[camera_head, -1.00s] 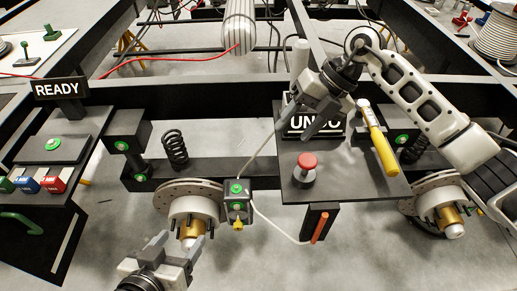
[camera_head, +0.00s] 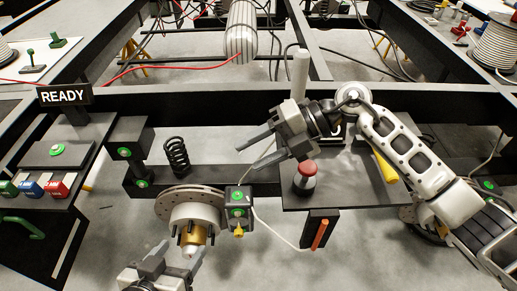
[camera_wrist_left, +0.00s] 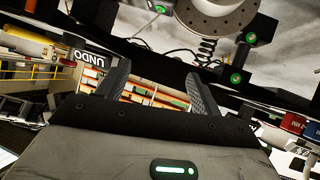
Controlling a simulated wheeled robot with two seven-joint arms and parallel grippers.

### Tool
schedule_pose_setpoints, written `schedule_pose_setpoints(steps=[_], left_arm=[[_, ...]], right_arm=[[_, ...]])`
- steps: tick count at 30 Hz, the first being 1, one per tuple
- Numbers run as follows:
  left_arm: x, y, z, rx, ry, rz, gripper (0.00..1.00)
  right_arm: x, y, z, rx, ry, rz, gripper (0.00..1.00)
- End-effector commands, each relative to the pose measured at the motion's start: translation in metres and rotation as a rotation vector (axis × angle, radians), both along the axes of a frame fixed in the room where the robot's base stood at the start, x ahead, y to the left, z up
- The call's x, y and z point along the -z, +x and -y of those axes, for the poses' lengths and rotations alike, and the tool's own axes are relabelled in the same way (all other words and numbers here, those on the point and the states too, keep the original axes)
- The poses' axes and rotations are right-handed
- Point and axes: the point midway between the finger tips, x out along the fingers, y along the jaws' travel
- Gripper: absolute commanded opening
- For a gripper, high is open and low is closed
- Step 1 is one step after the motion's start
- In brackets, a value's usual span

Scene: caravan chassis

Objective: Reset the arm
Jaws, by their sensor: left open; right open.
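My left gripper (camera_head: 177,253) is at the bottom of the head view, just below the brake disc hub (camera_head: 190,213). In the left wrist view the two fingers (camera_wrist_left: 157,82) also stand apart and empty. My right gripper (camera_head: 250,157) hangs above and to the right of the disc, its fingers pointing left, spread and empty. The right arm crosses above the dark panel and hides much of it, including most of the UNDO sign, which shows in the left wrist view (camera_wrist_left: 87,58).
A red button (camera_head: 307,168) stands on the dark panel (camera_head: 340,195), below the right wrist. A yellow-handled tool (camera_head: 385,166) lies partly behind the right arm. A small green-lit box (camera_head: 238,198) sits beside the disc. A black spring (camera_head: 176,152) and READY sign (camera_head: 64,95) are left.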

Motion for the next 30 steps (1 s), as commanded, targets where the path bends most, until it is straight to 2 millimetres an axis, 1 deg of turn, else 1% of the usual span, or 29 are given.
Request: schedule_pose_setpoints(steps=[8,11,14,15,16,17,18,20,21,23,24,25,26,27,29,30], left_arm=[[0.000,0.000,0.000,0.000,0.000,-0.001,0.65],[-0.001,0.000,0.000,0.000,0.000,-0.001,0.65],[-0.002,-0.001,0.000,0.000,0.003,-0.002,0.65],[-0.002,-0.001,-0.001,0.000,0.005,-0.005,0.65],[-0.002,-0.001,-0.001,0.000,0.008,-0.007,0.65],[-0.001,-0.002,-0.001,0.000,0.010,-0.011,0.65],[0.000,-0.002,-0.001,0.000,0.012,-0.016,0.65],[0.004,-0.004,-0.002,0.001,0.017,-0.025,0.65],[0.006,-0.004,-0.002,0.000,0.020,-0.031,0.65],[0.009,-0.005,-0.002,0.001,0.025,-0.038,0.65],[0.010,-0.005,-0.003,0.001,0.027,-0.041,0.65],[0.010,-0.005,-0.003,0.001,0.029,-0.043,0.65],[0.011,-0.005,-0.003,0.001,0.031,-0.044,0.65],[0.012,-0.004,-0.004,0.001,0.034,-0.044,0.65],[0.012,-0.003,-0.004,0.000,0.038,-0.043,0.65],[0.012,-0.002,-0.004,0.000,0.040,-0.041,0.65]], right_arm=[[0.000,-0.001,-0.002,0.002,0.012,-0.003,0.52],[-0.006,-0.010,-0.015,0.022,0.121,-0.027,0.52],[-0.025,-0.024,-0.036,0.110,0.371,-0.096,0.52],[-0.036,-0.027,-0.040,0.175,0.499,-0.140,0.52],[-0.044,-0.028,-0.041,0.238,0.594,-0.179,0.52],[-0.050,-0.027,-0.039,0.312,0.689,-0.222,0.52],[-0.056,-0.024,-0.031,0.426,0.803,-0.286,0.52],[-0.055,-0.017,-0.013,0.617,0.943,-0.395,0.52],[-0.048,-0.013,0.002,0.756,1.015,-0.474,0.52],[-0.027,-0.011,0.027,0.974,1.087,-0.608,0.52],[-0.006,-0.015,0.044,1.124,1.111,-0.705,0.52],[0.011,-0.020,0.057,1.236,1.115,-0.781,0.52],[0.029,-0.027,0.067,1.339,1.108,-0.856,0.52],[0.050,-0.039,0.079,1.457,1.088,-0.947,0.52],[0.079,-0.058,0.090,1.600,1.043,-1.068,0.52],[0.095,-0.072,0.096,1.676,1.008,-1.141,0.52]])
